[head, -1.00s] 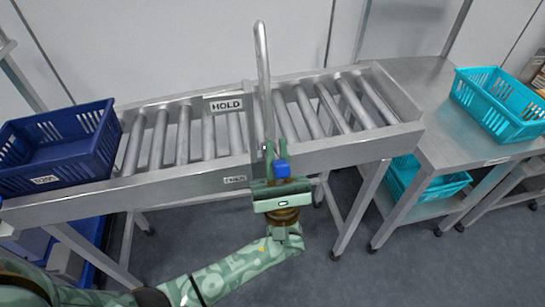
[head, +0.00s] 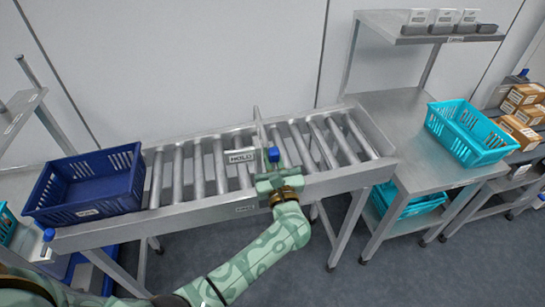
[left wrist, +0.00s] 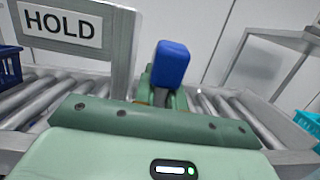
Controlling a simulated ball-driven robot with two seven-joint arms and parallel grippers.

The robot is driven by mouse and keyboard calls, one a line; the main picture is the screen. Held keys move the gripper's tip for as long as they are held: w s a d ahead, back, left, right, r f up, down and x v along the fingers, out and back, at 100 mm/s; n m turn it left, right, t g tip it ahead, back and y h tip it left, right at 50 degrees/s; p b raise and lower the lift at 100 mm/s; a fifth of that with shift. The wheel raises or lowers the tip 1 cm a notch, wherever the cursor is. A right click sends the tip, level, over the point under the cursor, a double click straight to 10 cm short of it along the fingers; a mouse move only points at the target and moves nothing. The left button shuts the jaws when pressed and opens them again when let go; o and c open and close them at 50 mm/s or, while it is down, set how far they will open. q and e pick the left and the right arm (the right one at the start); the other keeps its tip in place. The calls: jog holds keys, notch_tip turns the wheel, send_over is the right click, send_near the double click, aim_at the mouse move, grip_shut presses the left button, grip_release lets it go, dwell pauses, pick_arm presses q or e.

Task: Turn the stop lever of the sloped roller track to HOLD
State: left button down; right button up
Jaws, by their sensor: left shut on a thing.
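The sloped roller track (head: 210,212) runs across the middle of the head view. A white HOLD plate (head: 241,157) stands at the track's middle; it is also large at upper left in the left wrist view (left wrist: 60,24). The stop lever's blue grip (head: 273,154) is just right of the HOLD plate and about level with it. In the left wrist view the blue grip (left wrist: 172,63) stands nearly upright between the green fingers. My left gripper (head: 271,172) is shut on the lever, its fingers largely hidden by the gripper body. My right gripper is out of view.
A dark blue crate (head: 84,208) sits on the track's left end. A turquoise crate (head: 470,151) stands on the steel table at right, another (head: 408,204) on the shelf below. Cardboard boxes (head: 522,115) are at far right. The rollers by the lever are clear.

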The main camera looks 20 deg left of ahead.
pick_arm(q)
jog(key=shift+w+a+r+g+h+p, duration=0.1)
jog(key=shift+w+a+g+h+p, duration=0.4)
jog(key=shift+w+g+p, duration=0.25)
jog(key=c, duration=1.6)
grip_release()
jog(key=shift+o, duration=0.7)
jog(key=shift+f, duration=0.2)
